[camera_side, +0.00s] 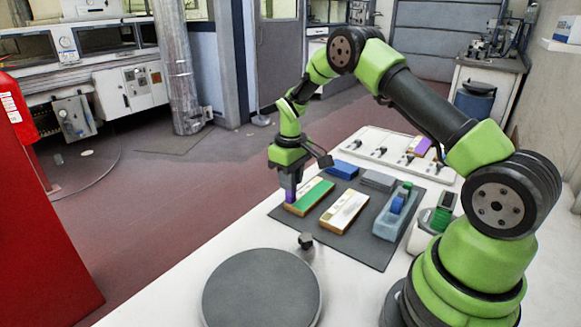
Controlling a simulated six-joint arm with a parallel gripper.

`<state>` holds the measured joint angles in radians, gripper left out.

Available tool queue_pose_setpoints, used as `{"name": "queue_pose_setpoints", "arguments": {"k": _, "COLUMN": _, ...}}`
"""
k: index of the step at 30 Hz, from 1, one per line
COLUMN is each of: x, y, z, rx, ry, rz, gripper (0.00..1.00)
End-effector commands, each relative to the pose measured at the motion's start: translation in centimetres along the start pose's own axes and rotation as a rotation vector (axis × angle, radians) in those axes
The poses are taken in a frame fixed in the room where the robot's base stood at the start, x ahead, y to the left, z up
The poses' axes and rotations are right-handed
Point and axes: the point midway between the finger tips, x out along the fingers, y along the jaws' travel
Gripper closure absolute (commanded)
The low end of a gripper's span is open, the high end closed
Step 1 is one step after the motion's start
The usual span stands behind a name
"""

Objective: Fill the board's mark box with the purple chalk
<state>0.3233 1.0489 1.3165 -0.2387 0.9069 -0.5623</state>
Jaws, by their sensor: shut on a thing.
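My gripper (289,181) points down above the left end of a small green-topped board (315,193) with a wooden edge. It is shut on a purple piece, the purple chalk (290,195), whose lower end is at or just above the board's near left end. I cannot tell whether it touches. The mark box cannot be made out; the gripper and chalk cover that end. A second board (344,212) with a pale top and wooden edge lies to the right on the same dark mat (375,256).
A blue block (342,169), a grey block (378,181) and a blue-and-green tape dispenser (393,212) lie on the mat. Behind is a white tray (370,139) with several small items. A round grey plate (262,290) and small dark knob (305,240) are in front.

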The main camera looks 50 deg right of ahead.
Motion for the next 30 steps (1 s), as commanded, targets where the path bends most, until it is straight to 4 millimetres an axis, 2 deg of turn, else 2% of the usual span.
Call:
{"name": "queue_pose_setpoints", "arguments": {"k": 3, "x": 0.1, "y": 1.3, "z": 0.0, "rx": 0.004, "ry": 0.002, "rz": 0.001, "gripper": 1.00}}
{"name": "queue_pose_setpoints", "arguments": {"k": 8, "x": 0.1, "y": -0.1, "z": 0.0, "rx": -0.003, "ry": 0.002, "rz": 0.001, "gripper": 1.00}}
{"name": "queue_pose_setpoints", "arguments": {"k": 13, "x": 0.1, "y": 1.5, "z": 0.0, "rx": 0.004, "ry": 0.002, "rz": 0.001, "gripper": 1.00}}
{"name": "queue_pose_setpoints", "arguments": {"k": 18, "x": 0.1, "y": -0.1, "z": -0.1, "rx": 0.000, "ry": 0.003, "rz": 0.000, "gripper": 1.00}}
{"name": "queue_pose_setpoints", "arguments": {"k": 22, "x": 0.1, "y": 1.4, "z": 0.0, "rx": 0.004, "ry": 0.002, "rz": 0.001, "gripper": 1.00}}
{"name": "queue_pose_setpoints", "arguments": {"k": 27, "x": 0.1, "y": -0.3, "z": 0.0, "rx": -0.002, "ry": 0.001, "rz": 0.001, "gripper": 1.00}}
{"name": "queue_pose_setpoints", "arguments": {"k": 30, "x": 0.1, "y": 1.0, "z": -0.1, "rx": 0.003, "ry": 0.002, "rz": 0.002, "gripper": 1.00}}
